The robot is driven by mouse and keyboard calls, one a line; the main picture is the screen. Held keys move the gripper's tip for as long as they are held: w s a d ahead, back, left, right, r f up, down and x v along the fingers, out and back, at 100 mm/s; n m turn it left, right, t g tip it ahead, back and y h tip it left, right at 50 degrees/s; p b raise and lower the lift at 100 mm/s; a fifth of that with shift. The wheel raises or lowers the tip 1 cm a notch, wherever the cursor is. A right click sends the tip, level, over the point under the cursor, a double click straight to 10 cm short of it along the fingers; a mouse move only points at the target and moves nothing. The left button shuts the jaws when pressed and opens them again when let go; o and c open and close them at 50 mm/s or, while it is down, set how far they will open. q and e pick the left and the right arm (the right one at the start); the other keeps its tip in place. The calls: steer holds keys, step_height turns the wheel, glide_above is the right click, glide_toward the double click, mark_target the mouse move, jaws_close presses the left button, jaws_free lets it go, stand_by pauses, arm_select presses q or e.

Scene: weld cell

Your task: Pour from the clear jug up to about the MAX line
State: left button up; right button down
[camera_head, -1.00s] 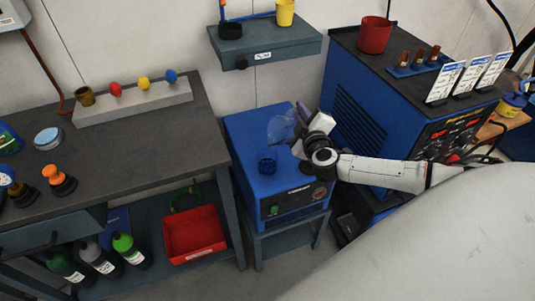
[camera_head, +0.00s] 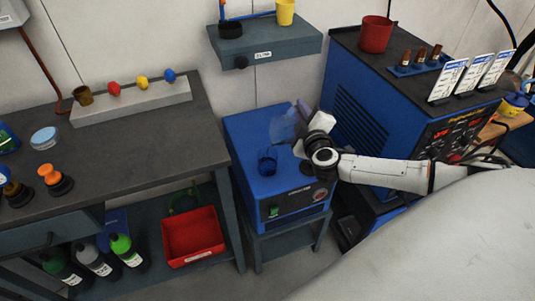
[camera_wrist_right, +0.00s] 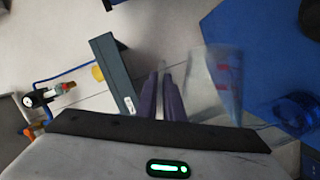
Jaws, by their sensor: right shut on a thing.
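The clear jug (camera_head: 284,126) is see-through and faint in the head view, above the top of a blue unit (camera_head: 250,127). It also shows in the wrist view (camera_wrist_right: 222,85), tilted, with red marks on its side. My right gripper (camera_head: 303,112) is shut on the jug; its dark purple fingers (camera_wrist_right: 163,98) show in the wrist view. A see-through blue cup-like vessel (camera_head: 267,161) stands on the blue unit, below and slightly left of the jug; it also shows in the wrist view (camera_wrist_right: 297,113). I cannot make out a MAX line or any liquid level. My left gripper is not in view.
A grey wall shelf (camera_head: 265,46) with a yellow cup (camera_head: 285,12) hangs behind. A large blue welder (camera_head: 352,105) stands close on the right. A dark workbench (camera_head: 130,140) is on the left, with a red bin (camera_head: 193,235) below.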

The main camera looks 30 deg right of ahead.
steer(key=shift+a+n+b, duration=0.25)
steer(key=shift+n+b, duration=0.05)
steer(key=shift+b, duration=0.6)
stand_by(1.4)
steer(key=d+r+m+p, duration=0.1)
steer(key=p, duration=0.4)
steer(key=shift+s+d, duration=0.1)
steer(key=shift+d, duration=0.25)
steer(key=shift+s+d+f+m+g+y+p, duration=0.1)
steer(key=shift+d+f+m+g+y+p, duration=0.15)
steer(key=shift+f+m, duration=0.2)
steer(key=shift+d+f+m+g+y+p, duration=0.1)
steer(key=shift+d+f+m+g+p, duration=0.1)
steer(key=shift+f+m+p, duration=0.2)
steer(key=shift+f, duration=0.25)
steer(key=shift+d+m+p, duration=0.15)
steer(key=shift+m+p, duration=0.1)
steer(key=shift+p, duration=0.05)
steer(key=shift+d+f+m+y, duration=0.25)
steer(key=shift+f+m, duration=0.05)
steer(key=shift+m, duration=0.1)
steer(key=shift+d+f, duration=0.15)
steer(key=shift+f, duration=0.15)
steer(key=shift+m, duration=0.3)
